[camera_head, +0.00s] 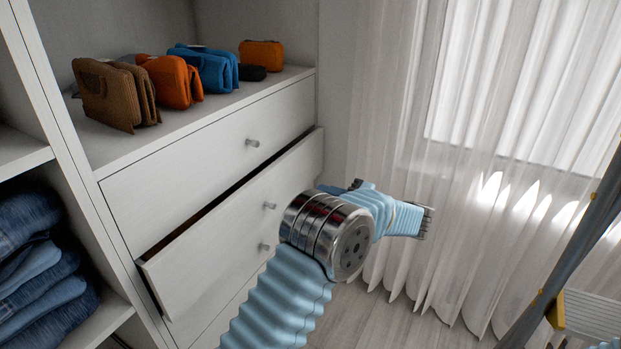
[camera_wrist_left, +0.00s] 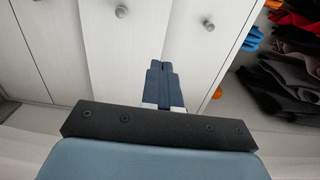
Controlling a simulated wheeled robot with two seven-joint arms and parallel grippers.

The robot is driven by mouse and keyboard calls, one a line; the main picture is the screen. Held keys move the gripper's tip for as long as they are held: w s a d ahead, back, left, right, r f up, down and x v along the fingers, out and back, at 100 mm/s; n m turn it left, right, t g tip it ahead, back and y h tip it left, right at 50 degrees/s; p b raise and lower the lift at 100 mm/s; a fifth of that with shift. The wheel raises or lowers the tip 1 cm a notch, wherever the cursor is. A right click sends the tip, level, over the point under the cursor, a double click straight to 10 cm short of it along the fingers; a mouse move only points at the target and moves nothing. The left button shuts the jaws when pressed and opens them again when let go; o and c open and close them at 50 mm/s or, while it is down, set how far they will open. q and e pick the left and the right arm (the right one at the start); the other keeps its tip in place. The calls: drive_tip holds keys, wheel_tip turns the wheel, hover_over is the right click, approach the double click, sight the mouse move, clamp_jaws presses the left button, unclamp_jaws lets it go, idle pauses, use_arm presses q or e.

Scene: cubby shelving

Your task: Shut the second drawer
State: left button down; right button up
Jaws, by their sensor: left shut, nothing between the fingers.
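The second drawer (camera_head: 228,222) is pulled partly out, with a dark gap along its top edge and its left end standing proud of the frame. Its round knob (camera_head: 269,205) shows left of my arm. The top drawer (camera_head: 205,160) above it is shut. My left arm covers part of the lower drawer front in the head view, and its fingertips cannot be made out there. In the left wrist view my left gripper (camera_wrist_left: 164,66) is shut and empty, pointing at the pale drawer fronts between two knobs. I cannot tell whether it touches. My right gripper is not in view.
Several folded bags, among them a brown one (camera_head: 112,92) and a blue one (camera_head: 207,68), sit on the shelf above the drawers. Folded jeans (camera_head: 38,250) fill the left cubby. A white curtain (camera_head: 470,190) hangs to the right. Some bare floor shows below.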

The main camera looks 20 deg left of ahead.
sight(270, 175)
use_arm(q)
drive_tip(key=a, duration=0.4)
drive_tip(key=a+b, duration=0.1)
drive_tip(key=a, duration=0.4)
drive_tip(key=w+a+b, duration=0.1)
drive_tip(key=a, duration=0.3)
drive_tip(key=shift+a, duration=0.35)
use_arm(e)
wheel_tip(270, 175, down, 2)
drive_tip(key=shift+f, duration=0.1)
